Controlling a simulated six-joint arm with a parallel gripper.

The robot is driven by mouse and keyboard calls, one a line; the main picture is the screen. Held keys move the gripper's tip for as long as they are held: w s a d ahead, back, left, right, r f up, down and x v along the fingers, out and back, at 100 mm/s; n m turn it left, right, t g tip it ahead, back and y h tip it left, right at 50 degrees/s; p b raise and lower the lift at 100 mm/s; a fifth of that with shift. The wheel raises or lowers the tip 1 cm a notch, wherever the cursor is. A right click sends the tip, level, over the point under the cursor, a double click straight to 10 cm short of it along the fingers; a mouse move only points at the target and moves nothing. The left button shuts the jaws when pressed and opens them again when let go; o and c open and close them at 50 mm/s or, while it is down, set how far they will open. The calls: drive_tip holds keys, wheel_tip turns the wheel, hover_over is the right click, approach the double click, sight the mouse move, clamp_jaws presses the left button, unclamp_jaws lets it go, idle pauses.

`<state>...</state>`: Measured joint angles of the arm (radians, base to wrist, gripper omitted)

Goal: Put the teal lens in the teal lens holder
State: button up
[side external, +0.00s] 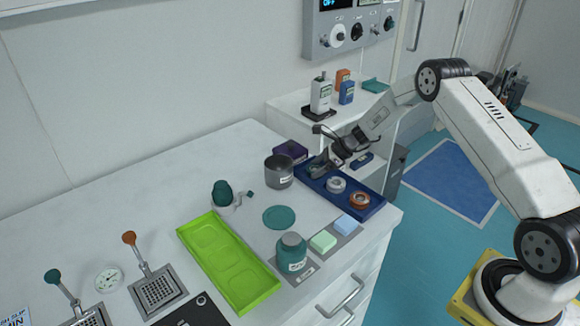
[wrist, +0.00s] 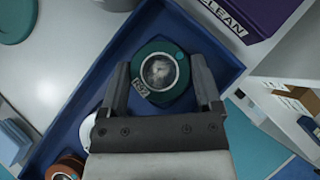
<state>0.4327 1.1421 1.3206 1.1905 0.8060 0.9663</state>
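The teal lens (wrist: 152,47) is a teal ring with a clear round centre and a small label. It lies in one end of the blue tray (wrist: 62,108), and in the side view it is mostly hidden by my gripper (side external: 322,163). In the wrist view my gripper (wrist: 160,72) is open, with one finger on each side of the lens; I cannot tell whether they touch it. No holder is plainly identifiable; a metal grid plate with a teal-knobbed lever (side external: 53,277) stands at the lower left.
A white ring (side external: 336,185) and an orange ring (side external: 360,199) share the tray. A grey cup (side external: 279,172) and a purple box (side external: 290,151) stand close beside it. A teal disc (side external: 279,217), a teal jar (side external: 291,262) and a green tray (side external: 212,244) occupy the counter.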

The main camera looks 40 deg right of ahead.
drive_tip(key=c, duration=0.9)
drive_tip(key=shift+o, duration=0.2)
drive_tip(key=shift+r, duration=0.25)
drive_tip(key=shift+r, duration=0.55)
drive_tip(key=s+a+r, duration=0.2)
drive_tip(key=s+r, duration=0.9)
drive_tip(key=s, duration=0.2)
drive_tip(key=shift+s+a+r, duration=0.25)
drive_tip(key=shift+s+a, duration=0.1)
